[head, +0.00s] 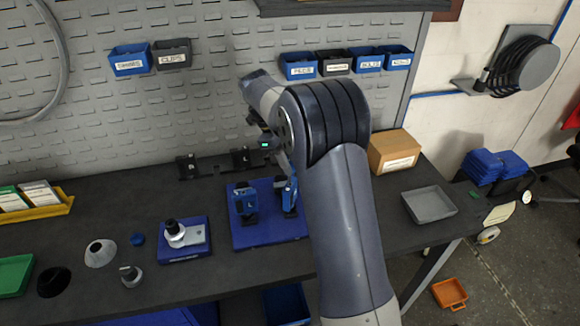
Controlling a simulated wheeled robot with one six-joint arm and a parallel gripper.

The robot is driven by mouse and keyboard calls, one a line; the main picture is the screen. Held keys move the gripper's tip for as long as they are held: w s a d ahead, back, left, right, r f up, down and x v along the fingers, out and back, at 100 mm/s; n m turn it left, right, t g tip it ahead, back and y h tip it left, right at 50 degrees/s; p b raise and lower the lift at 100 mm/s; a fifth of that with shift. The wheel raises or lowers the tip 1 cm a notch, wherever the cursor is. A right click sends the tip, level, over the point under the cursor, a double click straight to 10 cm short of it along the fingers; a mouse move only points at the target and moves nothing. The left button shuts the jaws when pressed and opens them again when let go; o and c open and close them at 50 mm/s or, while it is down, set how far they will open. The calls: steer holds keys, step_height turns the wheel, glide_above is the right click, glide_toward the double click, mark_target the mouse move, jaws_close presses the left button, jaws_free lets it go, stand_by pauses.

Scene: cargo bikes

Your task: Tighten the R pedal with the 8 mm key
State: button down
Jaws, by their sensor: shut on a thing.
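My gripper (277,158) is over the back of the bench, mostly hidden behind my own arm. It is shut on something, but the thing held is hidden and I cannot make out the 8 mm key. Below it is a blue base plate (262,237) with two blue upright pieces. The left upright (245,200) seems to carry a light letter. The right upright (290,194) is close under my gripper and partly covered by my arm. Black blocks marked R (187,165) and L (240,159) stand at the pegboard's foot. I cannot tell which part is the R pedal.
A blue tray with a metal piece (175,233) stands left of the base plate. Further left are a grey cone (100,253) and a small metal part (130,275). A cardboard box (394,152) and an empty grey tray (430,204) are on the right. Labelled bins hang above.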

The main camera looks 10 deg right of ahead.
steer(key=n+b, duration=0.1)
steer(key=n, duration=0.1)
steer(key=n+t+b, duration=0.1)
steer(key=n, duration=0.1)
steer(key=shift+s+t+h, duration=0.1)
steer(key=shift+t+h, duration=0.2)
steer(key=shift+h, duration=0.1)
steer(key=shift+n+t+b, duration=0.35)
steer(key=shift+n+t, duration=0.05)
steer(key=shift+n, duration=0.8)
steer(key=shift+n+t+b, duration=0.3)
steer(key=shift+n+b, duration=0.2)
steer(key=shift+n, duration=0.3)
steer(key=n+t+b, duration=0.1)
steer(key=n, duration=0.2)
steer(key=shift+d+r+n+t+y+b, duration=0.1)
steer(key=shift+n+t+y+b, duration=0.25)
steer(key=shift+n, duration=0.95)
steer(key=shift+n+t+y+b, duration=0.15)
steer(key=shift+n+t+b, duration=0.35)
steer(key=shift+n, duration=0.8)
steer(key=shift+f, duration=0.4)
